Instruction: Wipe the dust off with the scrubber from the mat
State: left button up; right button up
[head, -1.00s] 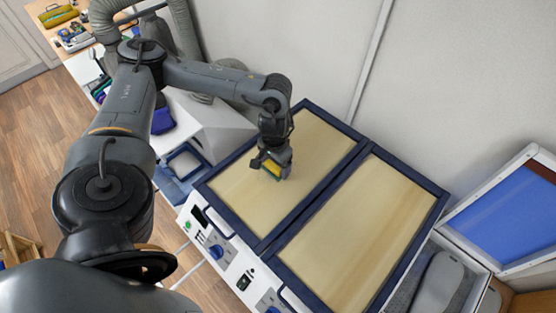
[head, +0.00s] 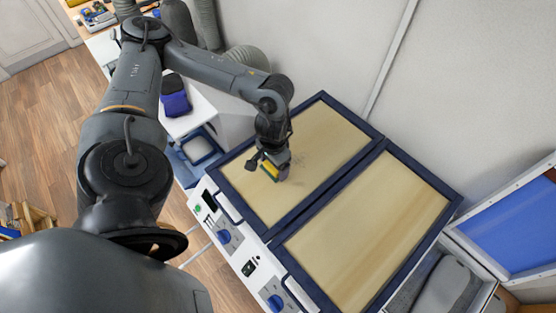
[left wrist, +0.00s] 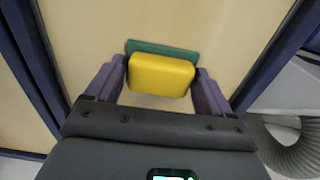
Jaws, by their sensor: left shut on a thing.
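My left gripper (head: 274,170) is shut on the scrubber, a yellow sponge with a green pad, over the left tan mat (head: 330,130). The scrubber (head: 269,170) is low over the mat; I cannot tell in the head view whether it touches. In the left wrist view the yellow scrubber (left wrist: 160,75) sits between the two purple fingers of the gripper (left wrist: 158,88), its green side facing the mat. A faint patch of dark dust (head: 300,157) shows on the mat just right of the gripper. My right gripper is not in view.
A second tan mat (head: 370,225) in a dark blue frame lies to the right, clear. A control panel with handles (head: 248,268) runs along the front. A blue screen-like panel (head: 518,230) stands at the right, and a wall is behind.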

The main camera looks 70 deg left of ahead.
aim_at(298, 156)
pick_arm(q)
jog(key=shift+s+d+f, duration=0.1)
jog(key=shift+s, duration=0.25)
